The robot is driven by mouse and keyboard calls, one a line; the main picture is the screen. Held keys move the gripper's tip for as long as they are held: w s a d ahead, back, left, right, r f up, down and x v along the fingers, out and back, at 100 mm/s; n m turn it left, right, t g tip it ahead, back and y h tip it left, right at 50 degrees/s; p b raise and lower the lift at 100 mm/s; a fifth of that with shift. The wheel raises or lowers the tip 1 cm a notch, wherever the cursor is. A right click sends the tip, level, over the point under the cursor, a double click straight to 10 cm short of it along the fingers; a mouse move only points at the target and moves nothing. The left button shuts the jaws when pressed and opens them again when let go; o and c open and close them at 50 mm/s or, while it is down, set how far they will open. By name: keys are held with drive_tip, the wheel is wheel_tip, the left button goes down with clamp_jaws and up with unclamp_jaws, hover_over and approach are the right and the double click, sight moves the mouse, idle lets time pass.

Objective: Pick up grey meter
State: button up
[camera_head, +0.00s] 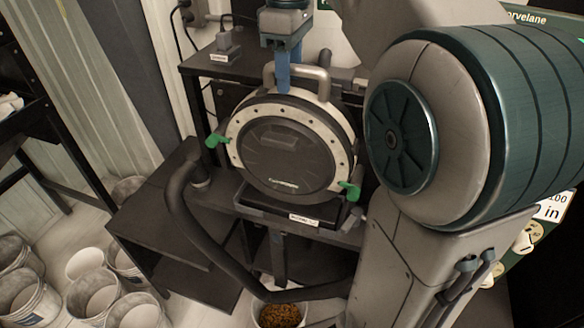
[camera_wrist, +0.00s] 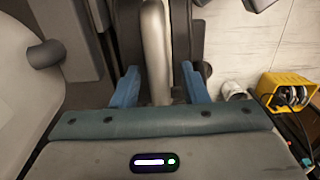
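The grey meter (camera_head: 283,158) is a round drum with a dark face and a pale, bolted rim. It stands upright on a black stand, facing the head camera. A thick grey handle (camera_head: 324,82) arches over its top. My gripper (camera_head: 283,88) points down at the handle, with a blue finger in front of it. In the wrist view, my two blue fingers (camera_wrist: 160,92) are apart, one on each side of the grey handle bar (camera_wrist: 155,50). Gaps show beside the bar, so the gripper looks open. The far finger is hidden in the head view.
Green wing knobs (camera_head: 215,140) sit at the meter's sides. A dark hose (camera_head: 188,220) curves down its left. The black stand (camera_head: 170,215) has a side shelf. Several white buckets (camera_head: 95,295) stand at lower left. A yellow box (camera_wrist: 288,90) lies right in the wrist view.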

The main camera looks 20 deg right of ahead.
clamp_jaws()
idle(1.2)
drive_tip(key=shift+r, duration=0.15)
